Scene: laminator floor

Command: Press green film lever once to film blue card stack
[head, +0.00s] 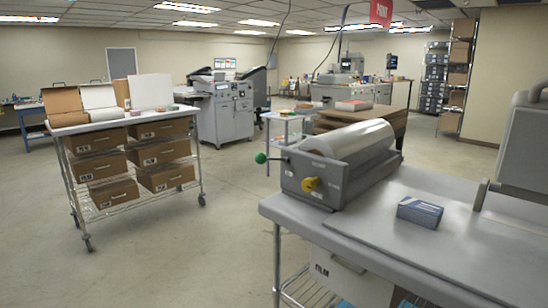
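The green film lever (261,158) is a round green knob on a short rod at the left end of the grey laminator (320,185). A yellow knob (312,184) sits on the laminator's front side. A wide roll of clear or white film (350,140) lies on top of the laminator. The blue card stack (420,212) is a small blue and white block lying on the grey worktable (370,222), right of the laminator and apart from it. Neither of my grippers shows in the head view.
A wire cart (75,188) with several brown film boxes stands at the left. A grey machine part (522,150) rises at the table's right. Open floor (190,255) lies between cart and worktable. Printers (222,108) and shelves (433,80) stand farther back.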

